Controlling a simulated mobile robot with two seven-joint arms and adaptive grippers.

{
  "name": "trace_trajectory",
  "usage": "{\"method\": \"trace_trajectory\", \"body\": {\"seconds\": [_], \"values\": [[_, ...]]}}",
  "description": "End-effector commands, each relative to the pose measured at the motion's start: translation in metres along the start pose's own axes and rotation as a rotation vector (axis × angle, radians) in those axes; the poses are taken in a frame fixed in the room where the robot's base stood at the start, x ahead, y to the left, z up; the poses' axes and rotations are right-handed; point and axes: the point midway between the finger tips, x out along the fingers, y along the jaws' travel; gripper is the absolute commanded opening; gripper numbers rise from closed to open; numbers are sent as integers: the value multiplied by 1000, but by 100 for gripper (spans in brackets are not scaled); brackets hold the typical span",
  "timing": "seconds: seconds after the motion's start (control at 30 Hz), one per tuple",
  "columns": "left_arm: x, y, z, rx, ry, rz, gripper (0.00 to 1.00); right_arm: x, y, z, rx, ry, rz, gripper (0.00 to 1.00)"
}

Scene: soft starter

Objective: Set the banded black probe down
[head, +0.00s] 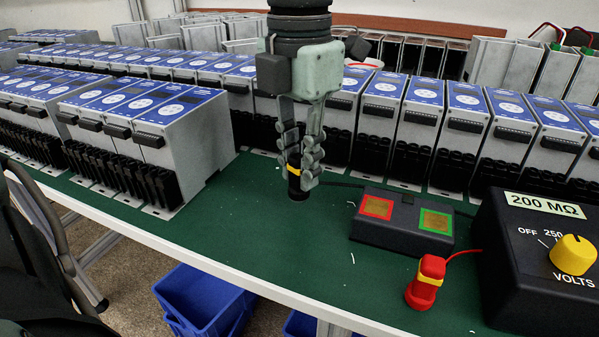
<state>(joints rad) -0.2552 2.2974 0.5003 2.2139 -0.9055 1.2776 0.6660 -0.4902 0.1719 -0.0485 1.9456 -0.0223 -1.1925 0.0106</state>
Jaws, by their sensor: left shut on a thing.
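The banded black probe (297,187) has a yellow band and hangs roughly upright in my left gripper (303,168). The gripper is shut around it, pointing down over the green bench mat (310,250). The probe's lower tip is close to the mat; I cannot tell whether it touches. A red probe (426,283) with a yellow band stands on the mat at the right, its lead running toward the black meter. A black block with a red-framed pad and a green-framed pad (403,222) lies right of the gripper. My right gripper is not in view.
The black meter box (535,260) with a yellow knob, labelled 200 MΩ, stands at the right edge. Rows of blue-topped soft starter units (465,125) line the back and left. Blue crates (200,298) sit on the floor below. The mat's front middle is mostly clear, with small scraps.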

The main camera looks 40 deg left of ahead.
Motion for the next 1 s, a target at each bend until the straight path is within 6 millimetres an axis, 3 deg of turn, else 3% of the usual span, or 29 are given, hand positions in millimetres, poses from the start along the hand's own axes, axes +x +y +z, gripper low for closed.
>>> {"method": "trace_trajectory", "body": {"seconds": [0.17,0.67,0.7,0.8,0.87,1.0], "values": [[20,0,-1,0,3,-1,0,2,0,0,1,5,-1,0],[23,1,0,0,0,0,0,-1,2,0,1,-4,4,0],[23,1,0,0,1,0,22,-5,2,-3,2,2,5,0],[23,1,0,0,1,0,34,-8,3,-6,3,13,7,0],[23,1,0,0,1,0,39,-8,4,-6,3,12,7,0],[23,1,0,0,1,0,39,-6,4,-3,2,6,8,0]]}}
